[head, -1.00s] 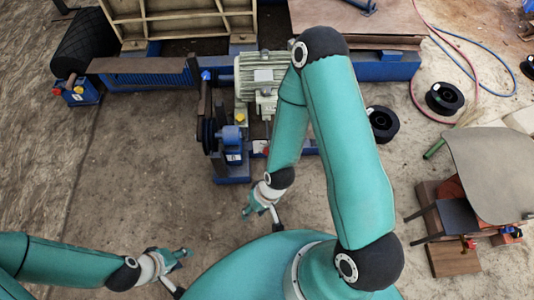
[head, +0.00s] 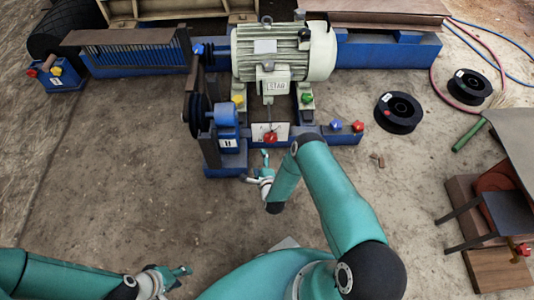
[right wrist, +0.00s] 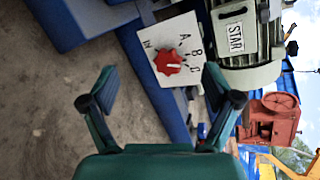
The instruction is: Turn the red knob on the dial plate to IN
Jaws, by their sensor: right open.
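The red knob (right wrist: 168,62) sits on the white dial plate (right wrist: 163,84) in the right wrist view. The plate carries black marks A, B, another letter and IN; IN is at the plate's upper left. The knob's white mark points right in that view, away from IN. In the head view the knob (head: 270,137) and plate (head: 282,132) are below the motor. My right gripper (head: 254,166) is open and empty, just short of the plate; its fingers (right wrist: 158,92) flank the knob in the wrist view without touching it. My left gripper (head: 176,278) looks open and empty, low at left.
Black spools (head: 398,112) lie farther right. The ground in front is clear.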

